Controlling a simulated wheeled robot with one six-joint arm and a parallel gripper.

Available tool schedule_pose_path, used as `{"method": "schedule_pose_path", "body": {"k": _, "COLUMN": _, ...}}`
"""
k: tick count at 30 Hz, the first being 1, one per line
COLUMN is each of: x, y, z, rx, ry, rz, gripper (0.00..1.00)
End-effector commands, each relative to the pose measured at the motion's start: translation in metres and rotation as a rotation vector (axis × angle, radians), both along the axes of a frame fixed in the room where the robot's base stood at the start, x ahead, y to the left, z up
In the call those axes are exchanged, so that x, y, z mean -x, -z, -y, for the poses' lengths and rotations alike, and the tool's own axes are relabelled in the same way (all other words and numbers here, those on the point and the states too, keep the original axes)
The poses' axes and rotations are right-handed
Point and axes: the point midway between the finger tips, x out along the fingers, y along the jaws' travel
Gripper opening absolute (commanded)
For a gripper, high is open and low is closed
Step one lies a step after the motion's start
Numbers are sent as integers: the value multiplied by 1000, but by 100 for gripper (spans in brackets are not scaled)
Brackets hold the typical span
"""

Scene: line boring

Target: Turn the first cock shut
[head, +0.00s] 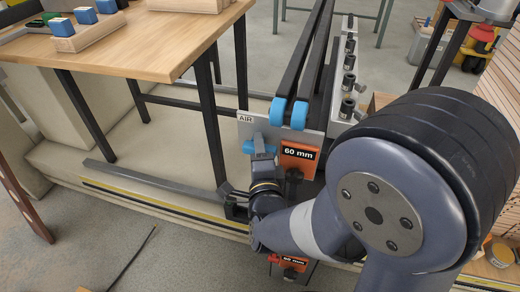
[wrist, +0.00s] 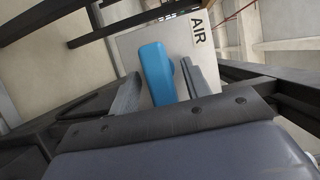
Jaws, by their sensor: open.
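The cock's blue lever handle (wrist: 157,75) shows in the wrist view in front of a pale panel (wrist: 128,48) marked AIR. It lies slanted, close to upright in that view. My gripper (wrist: 163,82) is open, with one grey finger on each side of the handle. A gap shows at the right finger; whether the left finger touches the handle I cannot tell. In the head view the AIR panel (head: 245,119) is in the middle, with the blue handle (head: 248,147) partly hidden by my gripper (head: 261,148). The cock's body is hidden.
An orange 60 mm plate (head: 298,154) sits just right of my gripper. Another orange plate (head: 291,261) is lower down. Two blue rounded pieces (head: 299,115) are above. A wooden table (head: 150,40) with blue-topped blocks stands at left. Open floor (head: 95,245) lies in front at left.

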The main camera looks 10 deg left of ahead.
Motion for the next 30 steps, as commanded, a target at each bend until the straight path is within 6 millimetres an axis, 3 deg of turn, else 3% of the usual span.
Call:
{"method": "schedule_pose_path", "body": {"k": 9, "x": -3, "y": 0, "z": -1, "rx": 0, "ry": 0, "rz": 0, "gripper": 45}}
{"method": "schedule_pose_path", "body": {"k": 23, "x": -3, "y": 0, "z": -1, "rx": 0, "ry": 0, "rz": 0, "gripper": 9}}
{"method": "schedule_pose_path", "body": {"k": 30, "x": -3, "y": -1, "z": -1, "rx": 20, "ry": -1, "rz": -3, "gripper": 8}}
